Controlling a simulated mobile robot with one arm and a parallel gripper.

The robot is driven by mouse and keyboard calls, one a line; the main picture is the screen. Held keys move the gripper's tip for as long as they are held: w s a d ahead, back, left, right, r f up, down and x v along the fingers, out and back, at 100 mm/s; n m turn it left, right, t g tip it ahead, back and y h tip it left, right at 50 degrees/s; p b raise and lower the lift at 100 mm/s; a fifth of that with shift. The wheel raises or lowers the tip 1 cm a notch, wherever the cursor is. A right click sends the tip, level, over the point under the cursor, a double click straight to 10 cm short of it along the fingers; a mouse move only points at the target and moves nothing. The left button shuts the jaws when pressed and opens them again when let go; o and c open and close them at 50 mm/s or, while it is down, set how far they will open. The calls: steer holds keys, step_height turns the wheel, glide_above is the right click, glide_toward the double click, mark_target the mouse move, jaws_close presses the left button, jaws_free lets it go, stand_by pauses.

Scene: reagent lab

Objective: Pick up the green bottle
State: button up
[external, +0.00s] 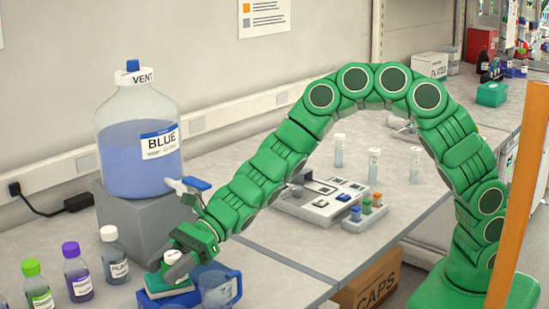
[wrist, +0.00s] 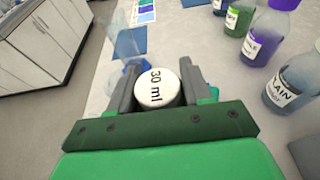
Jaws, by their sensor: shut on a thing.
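The green-capped bottle (external: 38,287) stands upright on the bench at the lower left in the external view, with a white label. In the wrist view the green bottle (wrist: 238,20) is at the top right, well away from my fingers. My gripper (external: 172,259) is low over the bench, to the right of the row of bottles. In the wrist view my gripper (wrist: 157,88) is shut on a white round-topped piece (wrist: 157,89) marked "30 ml". What lies under that top is hidden.
A purple-capped bottle (external: 77,273) and a white-capped bottle (external: 113,257) stand between the green bottle and my gripper. A large BLUE vent bottle (external: 140,145) sits on a grey block (external: 140,225). A blue jug (external: 219,289) stands right beside my gripper.

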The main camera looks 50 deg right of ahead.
steer(key=shift+c, duration=0.5)
steer(key=shift+r, duration=0.8)
steer(key=d, duration=1.7)
glide_toward(177, 252)
steer(key=shift+f+x, duration=0.2)
steer(key=shift+x, duration=1.05)
steer(key=shift+f+x, duration=0.2)
steer(key=shift+x, duration=1.05)
steer(key=shift+f+x, duration=0.2)
steer(key=shift+x, duration=1.05)
steer(key=shift+a, duration=1.25)
steer(key=shift+d+f, duration=0.1)
steer(key=shift+f, duration=0.6)
